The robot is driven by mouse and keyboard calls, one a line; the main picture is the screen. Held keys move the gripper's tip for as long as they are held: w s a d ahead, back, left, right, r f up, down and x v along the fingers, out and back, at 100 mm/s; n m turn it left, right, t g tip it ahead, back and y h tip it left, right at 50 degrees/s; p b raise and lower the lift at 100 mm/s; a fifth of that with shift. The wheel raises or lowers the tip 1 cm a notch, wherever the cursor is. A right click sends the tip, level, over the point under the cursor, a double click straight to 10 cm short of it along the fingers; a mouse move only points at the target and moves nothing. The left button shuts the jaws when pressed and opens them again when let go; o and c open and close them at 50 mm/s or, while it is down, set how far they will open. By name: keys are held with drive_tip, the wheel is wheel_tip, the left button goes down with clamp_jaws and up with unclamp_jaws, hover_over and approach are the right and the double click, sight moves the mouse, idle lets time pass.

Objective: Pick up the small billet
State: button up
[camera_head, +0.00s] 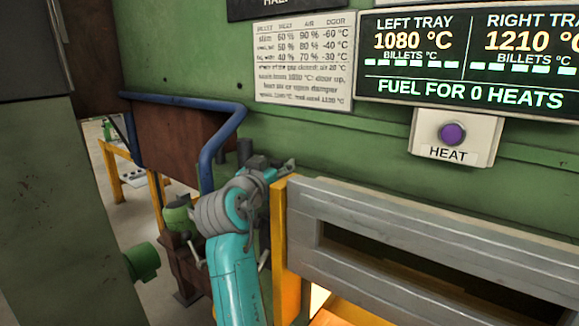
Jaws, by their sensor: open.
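I cannot make out the small billet in this view. My teal and grey arm rises from the bottom middle. The furnace opening (400,265) is a dark slot behind grey metal bars at the lower right, with a bright glow below. Its inside is mostly hidden.
A display (470,60) reads left tray 1080 °C, right tray 1210 °C and fuel for 0 heats. A purple HEAT button (452,134) sits below it. A printed chart (303,60) hangs left. A blue rail (207,160) and yellow post (279,240) stand near my arm.

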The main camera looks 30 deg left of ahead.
drive_tip(key=shift+c, duration=0.2)
clamp_jaws()
drive_tip(key=shift+r, duration=0.1)
